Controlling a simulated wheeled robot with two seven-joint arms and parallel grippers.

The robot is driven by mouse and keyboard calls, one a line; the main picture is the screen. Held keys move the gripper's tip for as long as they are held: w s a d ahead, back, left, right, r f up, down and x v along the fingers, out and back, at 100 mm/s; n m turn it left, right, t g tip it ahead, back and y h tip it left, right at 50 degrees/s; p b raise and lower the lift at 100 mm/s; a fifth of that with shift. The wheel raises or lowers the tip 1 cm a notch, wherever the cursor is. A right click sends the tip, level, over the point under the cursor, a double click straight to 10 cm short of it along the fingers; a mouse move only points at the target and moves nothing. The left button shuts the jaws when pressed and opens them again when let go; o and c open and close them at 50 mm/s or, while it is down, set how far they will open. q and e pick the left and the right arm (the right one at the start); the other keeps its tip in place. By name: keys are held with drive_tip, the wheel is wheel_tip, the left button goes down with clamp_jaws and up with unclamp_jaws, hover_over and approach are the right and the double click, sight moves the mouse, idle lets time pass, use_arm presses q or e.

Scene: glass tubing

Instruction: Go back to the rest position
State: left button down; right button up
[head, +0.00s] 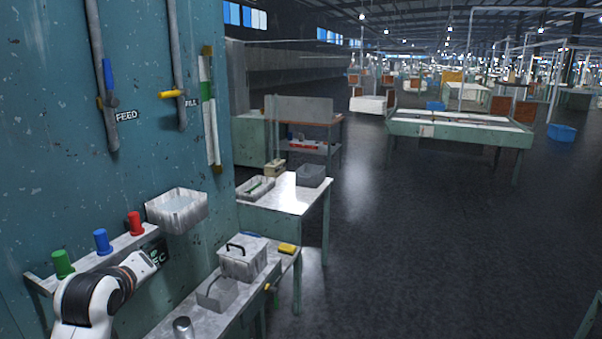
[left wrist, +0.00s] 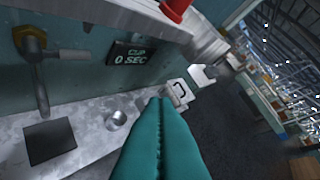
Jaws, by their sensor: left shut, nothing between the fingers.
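My left arm comes in at the lower left of the head view, in front of the teal panel (head: 45,150) and below the shelf with the coloured knobs. In the left wrist view my left gripper (left wrist: 161,103) shows as two long teal fingers pressed together, with nothing between them. They point out over the metal bench (left wrist: 88,112), and a display reading "CLIP 0 SEC" (left wrist: 133,53) is on the wall ahead. My right gripper is in neither view.
A green knob (head: 62,264), blue knob (head: 102,241) and red knob (head: 135,223) line the shelf. A lidded box (head: 243,262), open box (head: 216,295) and metal cup (head: 183,327) stand on the bench. Open floor lies right.

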use_arm(q)
drive_tip(key=s+d+f+m+g, duration=0.2)
drive_tip(key=s+d+f+m, duration=0.1)
drive_tip(key=s+f, duration=0.4)
drive_tip(key=s+d+f+m+g, duration=0.2)
drive_tip(key=s+f, duration=0.3)
drive_tip(key=f, duration=0.4)
drive_tip(key=s+d+f+m+g+h, duration=0.1)
drive_tip(key=s+d+f+m+g, duration=0.15)
drive_tip(key=s, duration=0.45)
drive_tip(key=s+d+f+m+g, duration=0.15)
drive_tip(key=s+f, duration=0.25)
drive_tip(key=s, duration=0.4)
drive_tip(key=s+d+f+m+g+h, duration=0.1)
drive_tip(key=s+d+f+m, duration=0.2)
drive_tip(key=s, duration=0.4)
wheel_tip(320, 180, down, 29)
drive_tip(key=a+b, duration=0.1)
drive_tip(key=b, duration=0.3)
drive_tip(key=s+a+f+g+b, duration=0.1)
drive_tip(key=s+f+b, duration=0.1)
drive_tip(key=s+f, duration=0.6)
drive_tip(key=s+a+f+g+b, duration=0.1)
drive_tip(key=s+a+f+b, duration=0.1)
drive_tip(key=s+f, duration=0.7)
wheel_tip(320, 180, down, 5)
drive_tip(key=shift+s+r, duration=0.15)
drive_tip(key=shift+s, duration=0.05)
